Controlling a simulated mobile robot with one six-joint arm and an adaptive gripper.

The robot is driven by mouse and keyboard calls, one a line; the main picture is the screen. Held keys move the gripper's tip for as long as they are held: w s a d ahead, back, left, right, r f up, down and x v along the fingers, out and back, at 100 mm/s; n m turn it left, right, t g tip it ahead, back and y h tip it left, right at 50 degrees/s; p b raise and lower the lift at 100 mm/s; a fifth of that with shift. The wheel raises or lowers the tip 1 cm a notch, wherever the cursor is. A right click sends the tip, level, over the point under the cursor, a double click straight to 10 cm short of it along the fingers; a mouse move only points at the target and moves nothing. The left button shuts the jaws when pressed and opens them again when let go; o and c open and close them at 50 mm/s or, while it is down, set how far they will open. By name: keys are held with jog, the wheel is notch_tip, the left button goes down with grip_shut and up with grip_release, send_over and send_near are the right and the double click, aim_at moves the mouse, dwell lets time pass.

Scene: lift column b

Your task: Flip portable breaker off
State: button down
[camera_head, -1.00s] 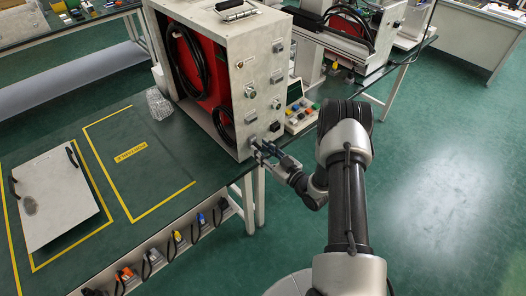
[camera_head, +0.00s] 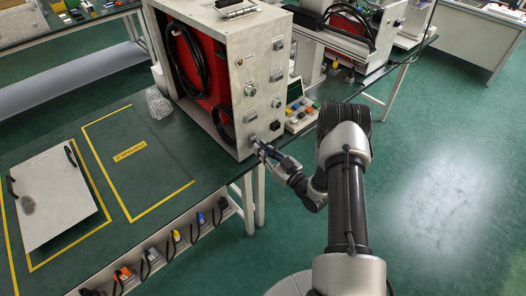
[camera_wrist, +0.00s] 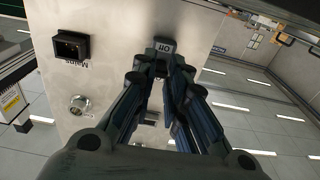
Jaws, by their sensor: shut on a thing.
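The portable breaker unit is a grey metal cabinet (camera_head: 262,55) with an open red side, standing at the table's right edge. In the wrist view its panel (camera_wrist: 103,75) appears upside down, with a small grey piece (camera_wrist: 164,45) marked "on" just beyond my fingertips. My gripper (camera_head: 260,148) is at the lower part of the panel. In the wrist view my gripper (camera_wrist: 162,72) has its fingers drawn together, shut on the breaker switch. The fingers mostly hide the switch, so its position cannot be told.
A black mains socket (camera_wrist: 69,46) and a round metal connector (camera_wrist: 79,104) sit beside my fingers on the panel. A control box with buttons (camera_head: 300,117) stands right of the cabinet. A grey panel with handles (camera_head: 52,200) lies on the green table.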

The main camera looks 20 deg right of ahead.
jog(key=shift+w+f+t+y+b, duration=0.1)
jog(key=shift+f+t+y+b, duration=0.25)
jog(key=shift+t, duration=0.55)
jog(key=shift+w+f+t+y, duration=0.1)
jog(key=shift+f+t+y, duration=0.15)
jog(key=shift+f+t, duration=0.5)
jog(key=shift+r+t, duration=0.25)
jog(key=c, duration=1.6)
grip_release()
